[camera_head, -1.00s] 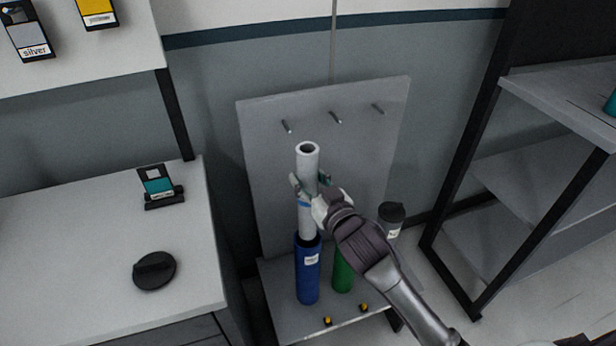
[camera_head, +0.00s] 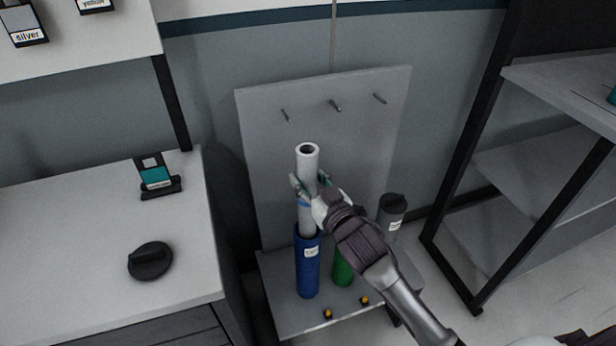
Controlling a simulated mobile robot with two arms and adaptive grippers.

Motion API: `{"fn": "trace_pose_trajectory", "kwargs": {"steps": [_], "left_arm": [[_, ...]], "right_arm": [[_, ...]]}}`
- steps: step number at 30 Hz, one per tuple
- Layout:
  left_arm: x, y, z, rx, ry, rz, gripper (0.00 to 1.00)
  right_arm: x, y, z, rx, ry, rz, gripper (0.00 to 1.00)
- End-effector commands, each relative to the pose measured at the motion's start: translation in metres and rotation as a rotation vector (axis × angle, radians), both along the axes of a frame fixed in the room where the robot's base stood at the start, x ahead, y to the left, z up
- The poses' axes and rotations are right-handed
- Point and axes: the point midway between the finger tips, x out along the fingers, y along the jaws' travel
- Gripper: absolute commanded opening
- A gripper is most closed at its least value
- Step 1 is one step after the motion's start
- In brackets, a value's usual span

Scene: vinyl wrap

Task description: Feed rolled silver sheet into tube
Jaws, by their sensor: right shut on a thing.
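The rolled silver sheet (camera_head: 307,160) is a pale upright roll with an open dark core at its top. My right gripper (camera_head: 308,193) is shut on it around mid-height. A blue band shows just below the fingers. The roll's lower end is inside the mouth of a blue tube (camera_head: 307,268) with a white label, so that end is hidden. The blue tube stands upright on a low grey stand (camera_head: 290,318). My left gripper is not in view.
A green tube (camera_head: 342,272) and a dark grey capped tube (camera_head: 391,216) stand to the right, partly behind my arm. A back panel (camera_head: 265,150) with pegs rises behind. A white counter (camera_head: 80,270) holds a black round object (camera_head: 150,261). Shelving (camera_head: 560,85) stands at right.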

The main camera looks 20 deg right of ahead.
Motion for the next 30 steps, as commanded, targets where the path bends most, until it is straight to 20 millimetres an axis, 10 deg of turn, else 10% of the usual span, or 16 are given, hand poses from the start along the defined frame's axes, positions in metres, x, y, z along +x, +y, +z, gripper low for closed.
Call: {"fn": "trace_pose_trajectory", "kwargs": {"steps": [30], "left_arm": [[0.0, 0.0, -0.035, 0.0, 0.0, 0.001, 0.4]], "right_arm": [[0.0, 0.0, -0.053, 0.001, 0.0, 0.0, 0.0]]}}
